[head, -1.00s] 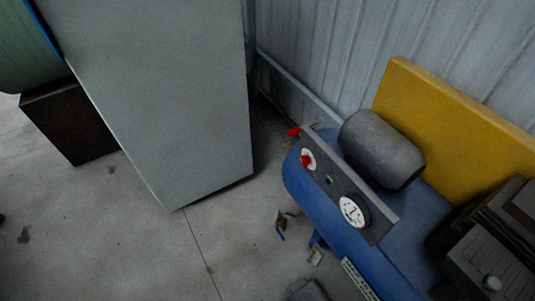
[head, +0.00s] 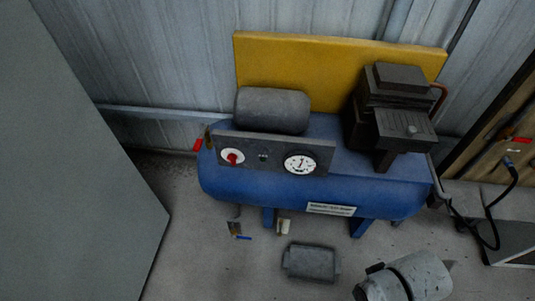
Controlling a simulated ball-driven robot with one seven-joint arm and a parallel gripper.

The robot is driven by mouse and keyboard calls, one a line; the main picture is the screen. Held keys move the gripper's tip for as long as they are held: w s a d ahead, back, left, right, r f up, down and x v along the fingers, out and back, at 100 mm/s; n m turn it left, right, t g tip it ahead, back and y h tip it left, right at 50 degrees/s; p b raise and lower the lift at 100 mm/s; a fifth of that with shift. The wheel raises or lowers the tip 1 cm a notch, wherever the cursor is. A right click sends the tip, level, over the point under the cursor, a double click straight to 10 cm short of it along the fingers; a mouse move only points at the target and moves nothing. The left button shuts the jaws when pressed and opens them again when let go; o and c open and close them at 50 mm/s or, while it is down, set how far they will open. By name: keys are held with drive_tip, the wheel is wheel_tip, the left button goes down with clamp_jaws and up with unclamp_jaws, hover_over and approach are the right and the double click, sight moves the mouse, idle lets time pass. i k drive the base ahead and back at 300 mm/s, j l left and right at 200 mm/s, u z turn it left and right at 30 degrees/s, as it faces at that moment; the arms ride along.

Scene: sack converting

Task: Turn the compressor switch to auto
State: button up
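The compressor has a blue tank (head: 376,192) standing on blue legs against the corrugated wall. A dark control panel (head: 262,143) is on its front. The red switch knob (head: 232,158) sits on a white round dial at the panel's left end; its exact setting is too small to read. A white pressure gauge (head: 300,163) is at the panel's right. A grey motor (head: 271,110) and a black pump block (head: 398,110) sit on top of the tank. A grey part of my own arm appears at the bottom right, but my gripper's fingers cannot be made out.
A large grey cabinet (head: 70,170) fills the left side. A yellow panel (head: 300,62) stands behind the compressor. A red-handled valve (head: 198,145) sticks out at the tank's left end. A black hose (head: 492,215) hangs at the right. Bare floor (head: 190,250) lies in front of the tank's left end.

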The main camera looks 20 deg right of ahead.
sight(232, 158)
drive_tip(key=i+j, duration=0.1)
drive_tip(key=j, duration=0.25)
drive_tip(key=i+j+u, duration=0.15)
drive_tip(key=j, duration=0.5)
drive_tip(key=i+j+u, duration=0.1)
drive_tip(key=j, duration=0.2)
drive_tip(key=i, duration=0.05)
